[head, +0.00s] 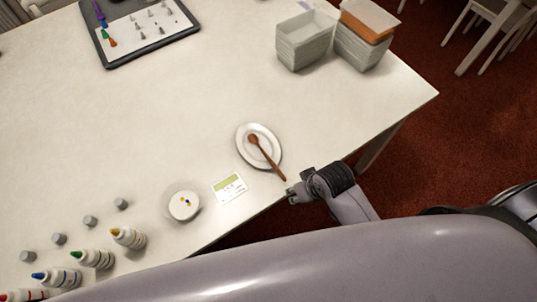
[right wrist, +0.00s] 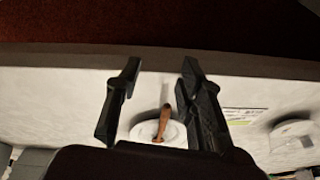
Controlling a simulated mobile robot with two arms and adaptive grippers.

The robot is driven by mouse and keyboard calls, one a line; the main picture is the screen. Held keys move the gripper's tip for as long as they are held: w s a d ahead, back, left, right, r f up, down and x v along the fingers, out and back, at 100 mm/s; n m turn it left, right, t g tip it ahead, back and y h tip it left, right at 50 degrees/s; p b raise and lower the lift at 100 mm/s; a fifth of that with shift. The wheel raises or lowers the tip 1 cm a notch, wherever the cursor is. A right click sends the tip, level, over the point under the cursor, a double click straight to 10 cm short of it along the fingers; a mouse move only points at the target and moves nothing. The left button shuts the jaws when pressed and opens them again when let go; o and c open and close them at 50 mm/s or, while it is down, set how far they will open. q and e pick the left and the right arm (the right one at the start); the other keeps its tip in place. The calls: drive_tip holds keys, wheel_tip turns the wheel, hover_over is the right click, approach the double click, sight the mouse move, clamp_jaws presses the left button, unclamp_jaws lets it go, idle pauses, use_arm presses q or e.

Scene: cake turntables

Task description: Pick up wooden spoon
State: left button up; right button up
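The wooden spoon (head: 267,157) is brown and rests on a small white plate (head: 243,148) near the table's front edge. Its bowl lies on the plate and its handle sticks out over the rim toward the lower right. My right gripper (head: 291,194) is just beyond the handle's end, at the table edge, apart from the spoon. In the right wrist view the right gripper (right wrist: 155,95) has its two fingers spread, with the spoon (right wrist: 163,123) and plate (right wrist: 174,133) seen past and between them. My left gripper is not in view.
A card (head: 229,187) and a white dish (head: 184,203) lie left of the plate. Several bottles (head: 128,237) and small grey caps (head: 121,203) stand at lower left. Stacked containers (head: 304,42) and a dark-framed tray (head: 111,57) are at the back. The table's middle is clear.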

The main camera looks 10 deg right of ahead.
drive_tip(key=shift+n+y, duration=0.4)
drive_tip(key=shift+y, duration=0.3)
drive_tip(key=w+a+r, duration=0.5)
drive_tip(key=shift+r+p, duration=0.15)
drive_tip(key=shift+p, duration=0.25)
wheel_tip(320, 180, up, 5)
drive_tip(key=w+a+g, duration=0.1)
drive_tip(key=w+a, duration=0.1)
wheel_tip(320, 180, up, 7)
drive_tip(key=n+g+h+p, duration=0.1)
drive_tip(key=g+h+p, duration=0.1)
drive_tip(key=h, duration=0.1)
hover_over(279, 170)
drive_tip(key=f, duration=0.3)
drive_tip(key=f+p, duration=0.1)
drive_tip(key=f, duration=0.7)
drive_tip(key=shift+w+d+f, duration=0.2)
drive_tip(key=shift+w, duration=0.1)
drive_tip(key=f, duration=0.1)
drive_tip(key=f+p, duration=0.1)
drive_tip(key=f, duration=0.2)
drive_tip(key=shift+s+a+f+p, duration=0.25)
drive_tip(key=shift+s+f+p, duration=0.05)
drive_tip(key=shift+s, duration=0.1)
drive_tip(key=shift+f, duration=0.5)
drive_tip(key=shift+c, duration=0.5)
clamp_jaws()
